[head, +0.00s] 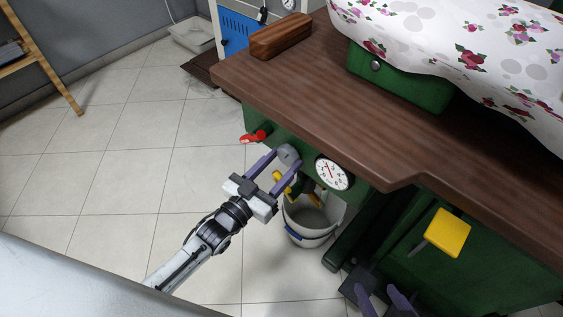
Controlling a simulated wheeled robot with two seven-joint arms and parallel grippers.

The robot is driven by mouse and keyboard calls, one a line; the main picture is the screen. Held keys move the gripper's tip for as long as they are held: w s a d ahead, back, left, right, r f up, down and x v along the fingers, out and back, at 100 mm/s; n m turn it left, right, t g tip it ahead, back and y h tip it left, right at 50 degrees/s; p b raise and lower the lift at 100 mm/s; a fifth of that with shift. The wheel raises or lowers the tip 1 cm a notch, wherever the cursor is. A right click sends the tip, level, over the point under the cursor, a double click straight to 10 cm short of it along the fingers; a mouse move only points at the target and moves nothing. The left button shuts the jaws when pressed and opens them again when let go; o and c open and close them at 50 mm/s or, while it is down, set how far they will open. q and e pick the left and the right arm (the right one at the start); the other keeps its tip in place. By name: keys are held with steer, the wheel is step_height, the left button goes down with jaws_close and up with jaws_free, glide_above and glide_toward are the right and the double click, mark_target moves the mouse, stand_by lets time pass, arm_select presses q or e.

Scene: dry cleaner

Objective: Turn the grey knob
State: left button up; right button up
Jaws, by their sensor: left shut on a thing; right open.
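The grey knob (289,153) sits on the green front of the machine, just under the edge of the wooden worktop, between a red-handled part and a round dial. My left gripper (284,159) reaches up to it from the lower left. Its two purple fingers lie on either side of the knob and are shut on it. How the inner finger faces touch the knob is too small to tell. My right gripper (384,298) shows only partly at the bottom edge, low in front of the machine, open and empty, apart from the knob.
A red handle (255,136) is left of the knob and a white dial (332,173) right of it. A white bucket (306,222) stands below. A yellow pedal-like plate (447,232) is at the right. The wooden worktop (330,110) overhangs. Tiled floor at left is clear.

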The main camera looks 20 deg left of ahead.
arm_select(q)
steer(key=m, duration=0.4)
steer(key=shift+f+m, duration=0.1)
steer(key=shift+m, duration=0.2)
steer(key=m, duration=0.2)
steer(key=shift+a+m+t, duration=0.15)
steer(key=shift+m+t, duration=0.15)
steer(key=shift+m, duration=0.1)
steer(key=shift+m+h+b, duration=0.3)
steer(key=shift+m, duration=0.2)
arm_select(e)
steer(key=shift+w, duration=0.15)
arm_select(q)
steer(key=o, duration=1)
steer(key=shift+o, duration=0.2)
steer(key=p+v, duration=0.1)
steer(key=v, duration=0.9)
arm_select(e)
steer(key=shift+d+r, duration=0.1)
steer(key=shift+r, duration=0.1)
